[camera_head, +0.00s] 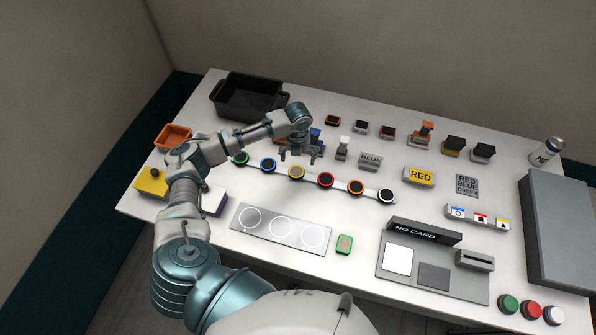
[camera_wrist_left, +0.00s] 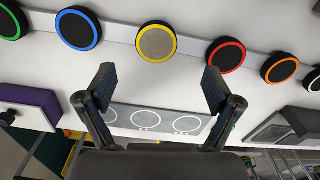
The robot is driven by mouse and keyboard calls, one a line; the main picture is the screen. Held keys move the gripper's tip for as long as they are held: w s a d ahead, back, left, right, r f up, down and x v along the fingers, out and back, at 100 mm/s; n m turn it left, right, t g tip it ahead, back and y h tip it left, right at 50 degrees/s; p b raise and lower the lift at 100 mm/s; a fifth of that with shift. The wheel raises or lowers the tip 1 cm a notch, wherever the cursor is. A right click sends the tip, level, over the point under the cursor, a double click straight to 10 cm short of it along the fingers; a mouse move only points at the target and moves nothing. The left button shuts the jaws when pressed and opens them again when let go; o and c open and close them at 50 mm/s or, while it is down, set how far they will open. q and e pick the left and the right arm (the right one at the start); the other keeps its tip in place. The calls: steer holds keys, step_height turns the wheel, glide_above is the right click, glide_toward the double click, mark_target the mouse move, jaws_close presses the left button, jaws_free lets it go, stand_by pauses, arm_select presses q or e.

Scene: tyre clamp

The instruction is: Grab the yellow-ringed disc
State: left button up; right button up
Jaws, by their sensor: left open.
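The yellow-ringed disc (camera_head: 296,172) has a grey-beige face and sits in a row of ringed discs on a light strip across the table. In the left wrist view the yellow-ringed disc (camera_wrist_left: 156,42) is at upper middle, between a blue-ringed and a red-ringed disc. My left gripper (camera_head: 299,160) is open and empty, above the table close to the yellow-ringed disc. In the left wrist view the gripper's fingers (camera_wrist_left: 158,85) are spread wide, and the disc appears beyond the gap between their tips, apart from them. My right gripper is not in view.
The blue-ringed disc (camera_head: 268,165) and red-ringed disc (camera_head: 326,180) are close neighbours. A grey plate with three white circles (camera_head: 282,229) lies in front. A black bin (camera_head: 248,96) is at the back left.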

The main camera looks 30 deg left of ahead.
mark_target(297, 171)
arm_select(q)
steer(key=shift+f, duration=0.85)
steer(key=f, duration=0.2)
steer(key=a+f+p, duration=0.1)
steer(key=f, duration=0.1)
steer(key=shift+s+f, duration=0.1)
steer(key=shift+f, duration=0.7)
steer(key=shift+d, duration=0.35)
steer(key=shift+r, duration=0.1)
steer(key=c, duration=0.4)
steer(key=shift+d, duration=0.1)
steer(key=c, duration=0.8)
